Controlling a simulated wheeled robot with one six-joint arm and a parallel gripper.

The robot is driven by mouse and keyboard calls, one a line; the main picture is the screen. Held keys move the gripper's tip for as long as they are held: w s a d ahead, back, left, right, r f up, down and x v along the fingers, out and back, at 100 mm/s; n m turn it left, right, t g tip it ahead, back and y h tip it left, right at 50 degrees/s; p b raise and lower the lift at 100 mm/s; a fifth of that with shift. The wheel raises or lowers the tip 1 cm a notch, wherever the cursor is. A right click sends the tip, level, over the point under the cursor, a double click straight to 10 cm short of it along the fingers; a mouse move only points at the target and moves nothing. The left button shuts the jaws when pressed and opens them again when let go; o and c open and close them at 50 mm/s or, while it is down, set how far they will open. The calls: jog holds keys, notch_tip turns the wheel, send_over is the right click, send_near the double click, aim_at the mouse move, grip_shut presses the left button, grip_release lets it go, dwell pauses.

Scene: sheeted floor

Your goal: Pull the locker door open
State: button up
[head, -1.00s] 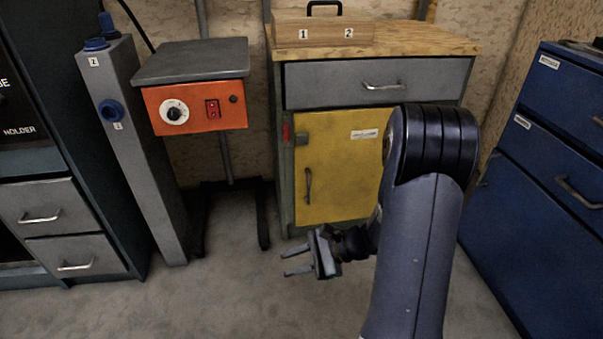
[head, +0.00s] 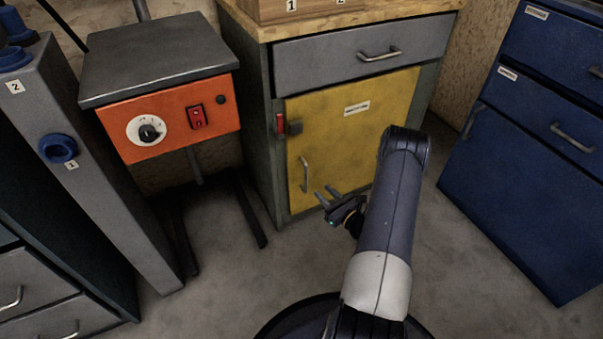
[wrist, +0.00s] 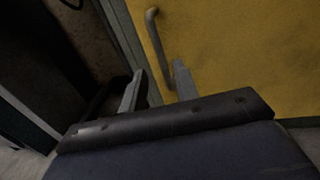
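The yellow locker door (head: 361,122) is closed, set in a grey cabinet below a drawer. Its vertical bar handle (head: 304,174) is on the left side of the door, and it also shows in the wrist view (wrist: 157,45). A latch (head: 294,125) with a red tab (head: 280,124) is at the door's upper left edge. My gripper (head: 325,194) is open and empty, just right of and below the handle in the head view. In the wrist view the fingers (wrist: 158,84) point toward the door, with the handle ahead between their tips, apart from them.
An orange control box (head: 170,130) on a stand and a grey post (head: 85,150) with blue fittings are to the left. A blue drawer cabinet (head: 520,170) is to the right. Bare floor (head: 235,290) lies in front of the locker.

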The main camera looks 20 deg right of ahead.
aim_at(307, 178)
jog(key=b+x, duration=0.2)
jog(key=x, duration=0.8)
jog(key=shift+a+b, duration=0.1)
jog(key=shift+b, duration=0.25)
jog(key=shift+c, duration=0.5)
grip_shut()
jog(key=shift+s, duration=0.1)
